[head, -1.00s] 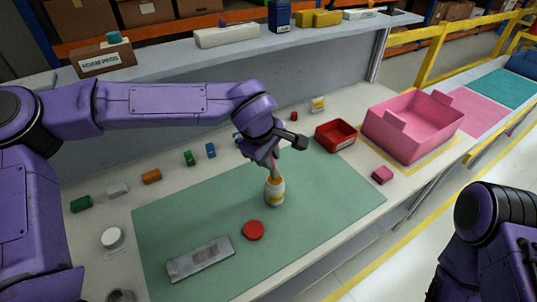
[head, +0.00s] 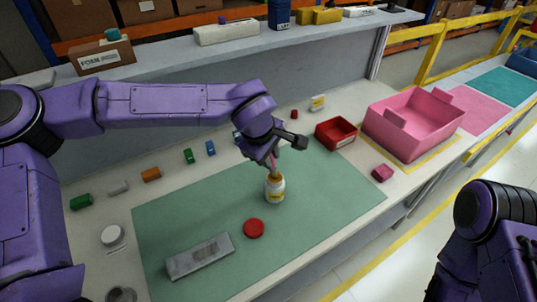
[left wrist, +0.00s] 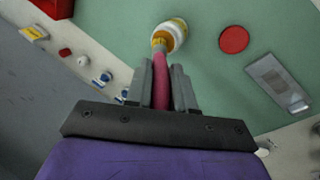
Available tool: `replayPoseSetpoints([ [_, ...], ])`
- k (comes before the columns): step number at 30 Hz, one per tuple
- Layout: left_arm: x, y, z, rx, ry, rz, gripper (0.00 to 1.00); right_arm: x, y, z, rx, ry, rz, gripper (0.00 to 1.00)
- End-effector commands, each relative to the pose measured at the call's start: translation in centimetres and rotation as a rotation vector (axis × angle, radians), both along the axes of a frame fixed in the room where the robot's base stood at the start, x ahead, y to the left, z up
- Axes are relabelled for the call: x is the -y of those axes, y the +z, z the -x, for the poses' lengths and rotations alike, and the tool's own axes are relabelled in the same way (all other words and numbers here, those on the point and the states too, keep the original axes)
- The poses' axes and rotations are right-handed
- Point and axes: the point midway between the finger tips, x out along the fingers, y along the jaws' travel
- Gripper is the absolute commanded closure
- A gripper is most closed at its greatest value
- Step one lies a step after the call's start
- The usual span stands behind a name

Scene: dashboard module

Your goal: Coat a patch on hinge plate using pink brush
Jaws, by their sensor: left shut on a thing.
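My left gripper (head: 272,156) is shut on the pink brush (head: 274,165), above the green mat. The brush points down into the mouth of a white and yellow jar (head: 275,188) standing upright on the mat. In the left wrist view the pink handle (left wrist: 163,88) is between the fingers (left wrist: 162,80) and the brush's lower end meets the jar (left wrist: 174,32). The bristles are hidden. The grey metal hinge plate (head: 200,256) lies flat at the mat's near left; it also shows in the left wrist view (left wrist: 277,82). My right gripper is not in view.
A red round lid (head: 254,228) lies between jar and plate on the green mat (head: 325,205). A red bin (head: 336,134), a pink tote (head: 413,125) and a pink block (head: 382,173) stand right. Several small coloured blocks line the left and back. The mat's right side is clear.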

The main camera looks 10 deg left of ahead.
Motion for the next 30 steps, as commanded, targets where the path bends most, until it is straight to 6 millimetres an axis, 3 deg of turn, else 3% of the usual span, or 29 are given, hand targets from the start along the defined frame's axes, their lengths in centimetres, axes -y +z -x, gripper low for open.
replayPoseSetpoints([
  [30, 0.00, -0.12, 0.04, -0.002, -0.001, -0.001, 1.00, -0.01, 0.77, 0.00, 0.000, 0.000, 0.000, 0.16],
])
